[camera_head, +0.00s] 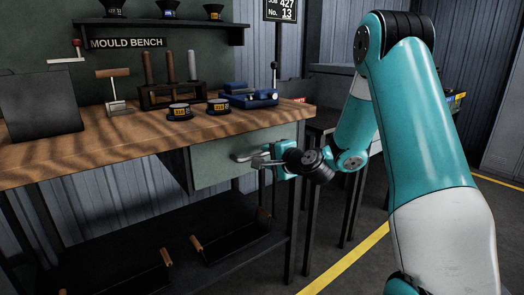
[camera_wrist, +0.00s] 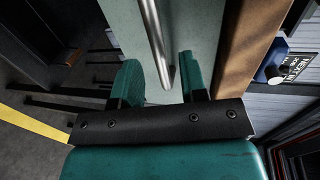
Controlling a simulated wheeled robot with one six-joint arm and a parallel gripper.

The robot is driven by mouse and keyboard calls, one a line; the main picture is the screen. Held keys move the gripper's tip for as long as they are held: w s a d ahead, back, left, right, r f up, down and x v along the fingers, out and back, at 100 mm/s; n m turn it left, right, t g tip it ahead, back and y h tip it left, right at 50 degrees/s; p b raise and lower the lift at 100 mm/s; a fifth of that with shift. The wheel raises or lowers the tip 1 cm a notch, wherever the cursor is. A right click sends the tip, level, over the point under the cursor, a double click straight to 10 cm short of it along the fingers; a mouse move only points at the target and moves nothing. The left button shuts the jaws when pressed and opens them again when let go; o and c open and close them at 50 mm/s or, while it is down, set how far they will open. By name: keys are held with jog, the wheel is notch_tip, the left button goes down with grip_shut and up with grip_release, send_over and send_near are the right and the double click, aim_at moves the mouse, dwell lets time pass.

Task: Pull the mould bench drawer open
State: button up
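The mould bench drawer (camera_head: 218,172) is a grey-green front under the right end of the wooden bench top; it looks shut. Its metal bar handle (camera_head: 245,156) runs level across the front. In the wrist view the handle (camera_wrist: 156,36) comes down from the top edge, and its end lies between my two teal fingers. My gripper (camera_head: 264,162) is at the right part of the handle. In the wrist view my gripper (camera_wrist: 160,78) is open, with gaps showing on both sides of the bar. I cannot tell how deep the bar sits between the fingers.
The bench top (camera_head: 60,160) holds a dark rack (camera_head: 172,96), a blue vice-like tool (camera_head: 248,97) and two small dark cups. A lower shelf (camera_head: 190,240) holds trays with wooden handles. The floor right of the bench, with a yellow line (camera_head: 345,262), looks clear.

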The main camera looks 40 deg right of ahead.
aim_at(263, 154)
jog(key=shift+x, duration=1.8)
grip_shut()
jog(key=shift+s, duration=0.1)
